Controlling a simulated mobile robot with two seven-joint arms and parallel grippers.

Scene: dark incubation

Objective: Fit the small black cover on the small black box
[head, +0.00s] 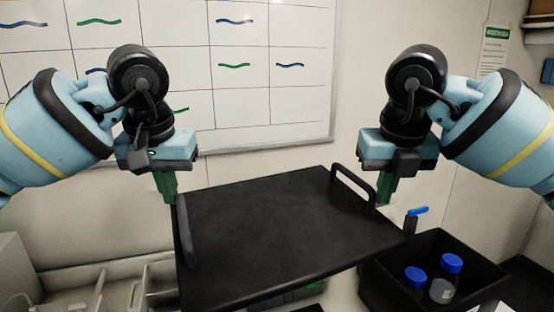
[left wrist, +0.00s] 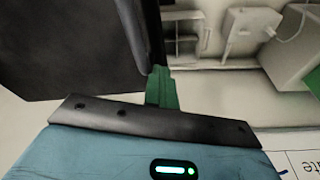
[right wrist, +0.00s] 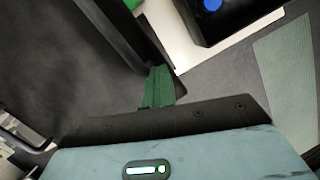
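A flat black panel with a raised handle on its left and right sides (head: 270,235) lies at mid-picture, turned at an angle; I cannot tell for certain whether it is the small black cover. An open black box (head: 490,268) stands at the lower right, partly hidden by the panel. My left gripper (head: 168,190) points down beside the panel's left handle, its green fingers together. My right gripper (head: 385,190) points down just right of the right handle, its fingers also together.
Blue-capped bottles (head: 449,275) stand in the black box, with a blue-topped item (head: 418,211) at its back edge. Pale bins (head: 125,285) lie at the lower left. A whiteboard (head: 265,110) hangs on the wall behind. Green items (head: 300,292) show below the panel's front edge.

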